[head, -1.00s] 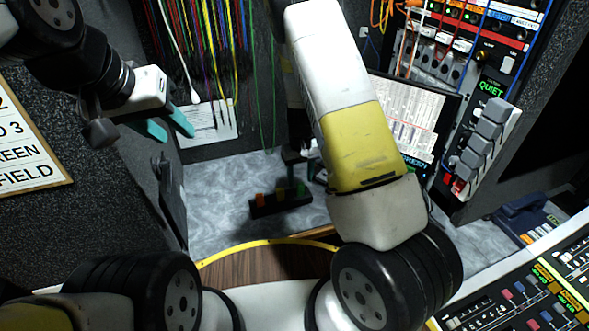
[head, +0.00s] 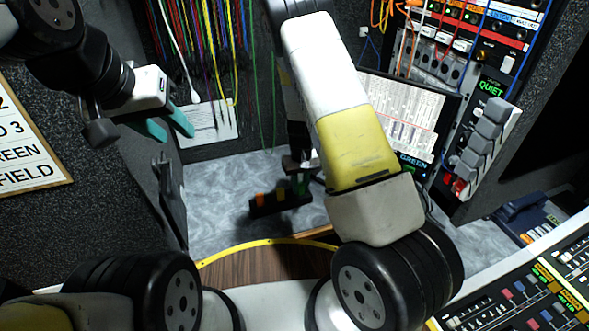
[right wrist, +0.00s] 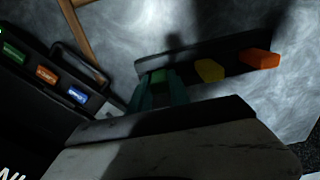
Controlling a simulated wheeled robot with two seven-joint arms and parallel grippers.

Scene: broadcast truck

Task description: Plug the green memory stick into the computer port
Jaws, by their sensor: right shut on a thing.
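The green memory stick (right wrist: 158,76) is at the end of a dark rack (right wrist: 190,62), in line with a yellow stick (right wrist: 209,70) and an orange stick (right wrist: 260,58). My right gripper (right wrist: 157,86) is shut on the green stick, with its teal fingers on either side. In the head view my right gripper (head: 300,178) is at the right end of the rack, partly shaded. I cannot tell whether the stick is still seated. My left gripper (head: 174,134) is open and empty at upper left. A black unit with green, orange and blue labels (right wrist: 47,75) is left in the wrist view; its ports are unclear.
A lit screen (head: 405,115) stands behind my right arm. Hanging cables (head: 205,50) line the back wall. A control panel (head: 530,300) is at lower right. The grey worktop (head: 215,195) is clear left of the rack.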

